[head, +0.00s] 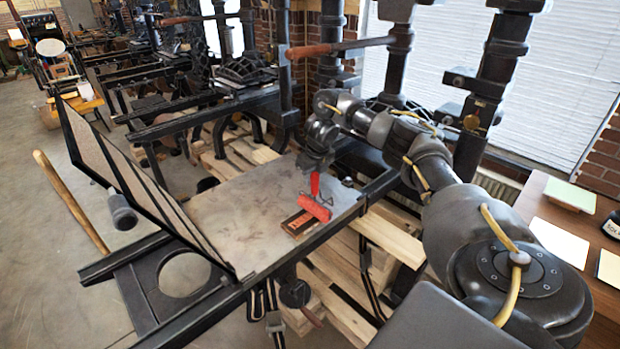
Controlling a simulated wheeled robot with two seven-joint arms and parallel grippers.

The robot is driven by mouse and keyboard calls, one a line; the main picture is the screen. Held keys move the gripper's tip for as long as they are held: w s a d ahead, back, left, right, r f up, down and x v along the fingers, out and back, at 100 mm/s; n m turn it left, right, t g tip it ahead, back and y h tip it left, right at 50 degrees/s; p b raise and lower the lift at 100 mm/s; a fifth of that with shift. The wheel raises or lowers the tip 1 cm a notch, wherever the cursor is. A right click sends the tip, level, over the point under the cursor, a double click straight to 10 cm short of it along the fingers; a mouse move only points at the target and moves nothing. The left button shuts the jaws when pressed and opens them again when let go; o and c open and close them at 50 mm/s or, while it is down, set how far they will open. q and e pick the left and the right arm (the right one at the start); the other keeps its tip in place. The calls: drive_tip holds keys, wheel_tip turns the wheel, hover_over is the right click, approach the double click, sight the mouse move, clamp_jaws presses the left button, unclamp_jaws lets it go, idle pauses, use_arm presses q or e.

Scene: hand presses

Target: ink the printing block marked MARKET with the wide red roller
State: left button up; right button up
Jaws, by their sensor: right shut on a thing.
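The wide red roller (315,208) has a red handle pointing up. My right gripper (315,172) is shut on that handle from above. The roller lies over the far right part of a small wooden printing block (295,224) on the press bed. I cannot tell whether it touches the block or hangs just above it. The block's visible top is dark and reddish-brown; any lettering is too small to read. My left gripper is not in view.
The grey metal press bed (232,212) is mostly clear. A hinged frame (140,180) stands tilted up at its left. A wooden handle (70,202) sticks out farther left. A wooden table (540,185) with paper sheets stands at the right. Pallets (390,235) lie beneath.

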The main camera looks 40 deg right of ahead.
drive_tip(key=shift+w+a+p, duration=0.1)
drive_tip(key=shift+a+p, duration=0.9)
drive_tip(key=shift+a, duration=0.85)
